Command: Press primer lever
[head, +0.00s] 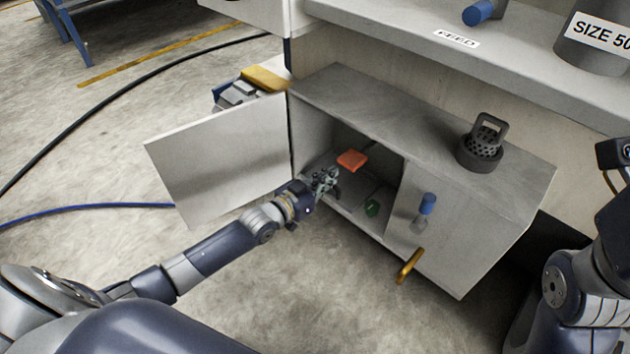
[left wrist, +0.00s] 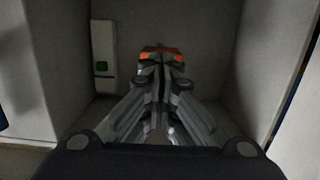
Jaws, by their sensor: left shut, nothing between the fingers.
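An orange-red block-like piece (head: 352,159), perhaps the primer lever, is inside the open grey cabinet (head: 480,230). My left gripper (head: 328,180) is at the cabinet's opening, with its fingers shut and empty. In the left wrist view the shut fingers (left wrist: 160,62) point into the compartment. The orange piece (left wrist: 148,49) shows just past and partly behind the fingertips; I cannot tell whether they touch it. My right arm shows at the right edge, but its gripper is out of view.
The cabinet door (head: 225,160) stands open at the left. A green part (head: 372,208) is inside the compartment, to the right. A blue knob (head: 428,203) and a yellow handle (head: 410,265) are on the front.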

